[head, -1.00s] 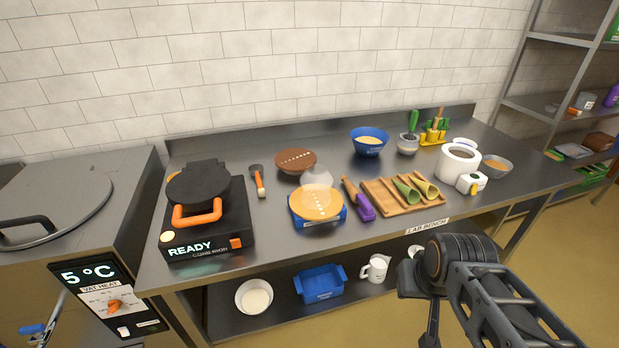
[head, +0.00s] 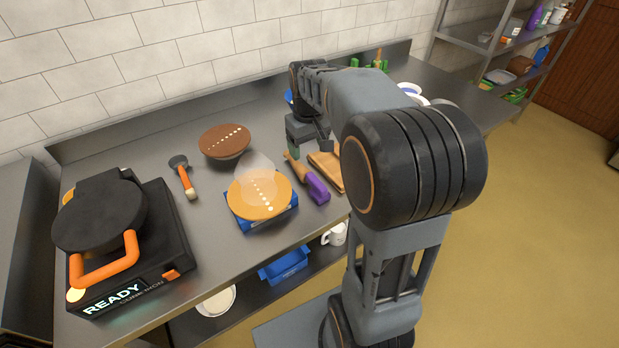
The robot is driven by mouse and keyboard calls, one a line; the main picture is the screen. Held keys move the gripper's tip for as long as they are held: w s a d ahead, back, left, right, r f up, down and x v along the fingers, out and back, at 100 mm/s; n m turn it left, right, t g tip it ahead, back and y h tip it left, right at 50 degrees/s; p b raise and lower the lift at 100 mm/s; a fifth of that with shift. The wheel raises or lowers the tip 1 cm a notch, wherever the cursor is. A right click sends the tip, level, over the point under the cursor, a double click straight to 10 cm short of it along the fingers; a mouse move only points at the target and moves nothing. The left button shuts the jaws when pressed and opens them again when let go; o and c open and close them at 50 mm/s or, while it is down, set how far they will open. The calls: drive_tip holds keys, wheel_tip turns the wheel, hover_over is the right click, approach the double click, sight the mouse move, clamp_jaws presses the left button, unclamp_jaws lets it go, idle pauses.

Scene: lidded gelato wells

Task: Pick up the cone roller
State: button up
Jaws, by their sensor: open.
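The cone roller, a tapered wooden piece (head: 296,169) with a purple handle (head: 317,188), lies on the steel bench in the head view. It lies between the blue stand with the orange disc and the wooden board. My gripper (head: 308,146) is open, beside and seemingly above the roller's wooden tip. I cannot tell the exact height gap. Nothing shows between its fingers. The purple handle is in plain view, and the far tip is partly covered by my gripper.
A blue stand with an orange disc (head: 258,198) is left of the roller. A brown disc (head: 223,139), an orange-handled tool (head: 184,180) and a black cone iron (head: 118,225) are further left. My arm covers most of the wooden board (head: 326,166) and the bench's right side.

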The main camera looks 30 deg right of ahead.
sight(309, 173)
drive_tip(key=f, duration=0.2)
drive_tip(key=w+d+f, duration=0.1)
drive_tip(key=f, duration=0.5)
drive_tip(key=shift+w+d+f, duration=0.1)
drive_tip(key=shift+w+d, duration=0.05)
drive_tip(key=shift+w, duration=0.15)
drive_tip(key=shift+w+f+p, duration=0.2)
drive_tip(key=shift+f+p, duration=0.25)
drive_tip(key=shift+f, duration=2.65)
drive_tip(key=shift+c, duration=0.5)
drive_tip(key=c, duration=1.1)
